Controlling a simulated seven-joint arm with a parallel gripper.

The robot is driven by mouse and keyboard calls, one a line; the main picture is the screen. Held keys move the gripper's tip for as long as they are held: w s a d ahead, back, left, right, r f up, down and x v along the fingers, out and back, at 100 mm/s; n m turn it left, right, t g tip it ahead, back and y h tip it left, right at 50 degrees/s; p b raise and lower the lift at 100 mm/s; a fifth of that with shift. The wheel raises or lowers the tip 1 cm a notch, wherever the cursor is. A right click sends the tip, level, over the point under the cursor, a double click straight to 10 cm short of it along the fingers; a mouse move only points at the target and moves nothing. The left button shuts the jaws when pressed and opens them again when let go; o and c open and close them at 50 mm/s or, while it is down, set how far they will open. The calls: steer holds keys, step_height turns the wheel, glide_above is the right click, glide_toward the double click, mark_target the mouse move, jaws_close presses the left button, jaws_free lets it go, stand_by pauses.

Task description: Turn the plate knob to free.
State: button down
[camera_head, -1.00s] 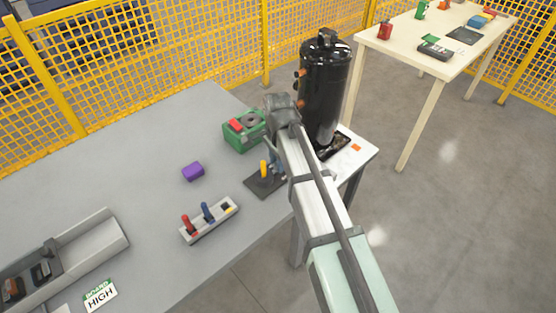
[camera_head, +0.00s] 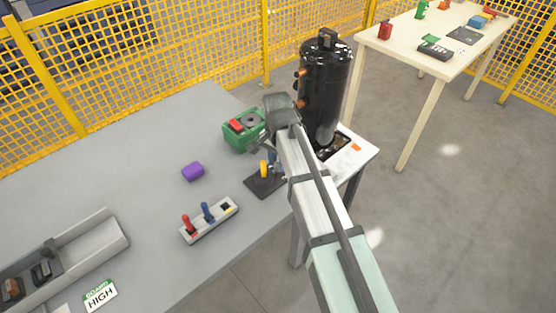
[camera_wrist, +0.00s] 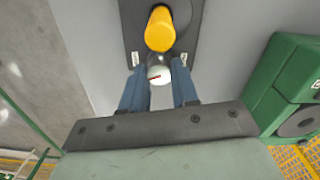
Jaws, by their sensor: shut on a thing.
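A dark plate (camera_head: 260,188) lies near the right edge of the grey table, with a yellow upright post (camera_head: 263,169) on it. In the wrist view the post (camera_wrist: 160,28) stands just beyond my fingertips. A small round knob (camera_wrist: 158,76) with a pale top and a red line sits between my two blue fingers. The line runs nearly across the picture, slightly tilted. My gripper (camera_wrist: 160,70) points down and is shut on the knob. Small pale labels flank it on the plate (camera_wrist: 184,58); their words are too small to read. My arm hides the knob in the head view.
A green box (camera_head: 242,138) with a red button stands close behind my gripper. A tall black compressor (camera_head: 325,90) is to the right. A switch block (camera_head: 209,220), a purple block (camera_head: 193,171) and a grey tray (camera_head: 118,232) are further left.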

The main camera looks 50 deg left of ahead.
steer(key=n, duration=0.4)
steer(key=shift+n, duration=2)
steer(key=c, duration=0.8)
jaws_free()
steer(key=shift+c, duration=0.2)
steer(key=shift+s, duration=0.1)
